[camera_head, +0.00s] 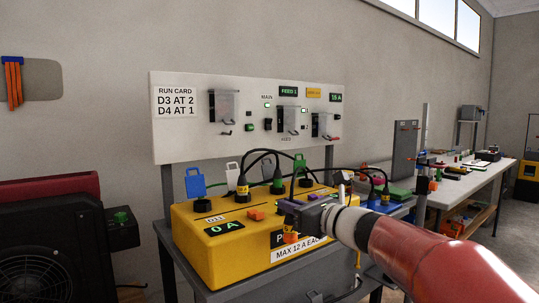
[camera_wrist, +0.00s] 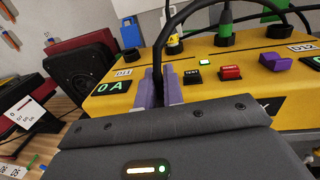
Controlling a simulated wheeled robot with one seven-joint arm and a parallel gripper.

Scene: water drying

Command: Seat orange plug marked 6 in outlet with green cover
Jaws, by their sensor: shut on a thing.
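My gripper (camera_head: 287,212) is at the front edge of the yellow outlet box (camera_head: 188,228). In the wrist view its purple fingers (camera_wrist: 162,88) are shut around a black cable or plug end. An orange piece (camera_head: 290,238) just below the fingers in the head view appears to be the held plug; its number is too small to read. The green cover (camera_head: 299,163) stands upright at the back of the box, behind and above the gripper. A black fitting (camera_head: 305,182) is in front of it. The held plug's lower end is hidden in the wrist view.
A blue cover (camera_head: 195,182) and a white cover (camera_head: 232,175) stand farther left. A yellow-labelled plug (camera_head: 243,190) and a green plug (camera_wrist: 225,20) stand in the box, with black cables arching overhead. A red switch (camera_wrist: 230,72) and purple block (camera_wrist: 275,62) are on the top.

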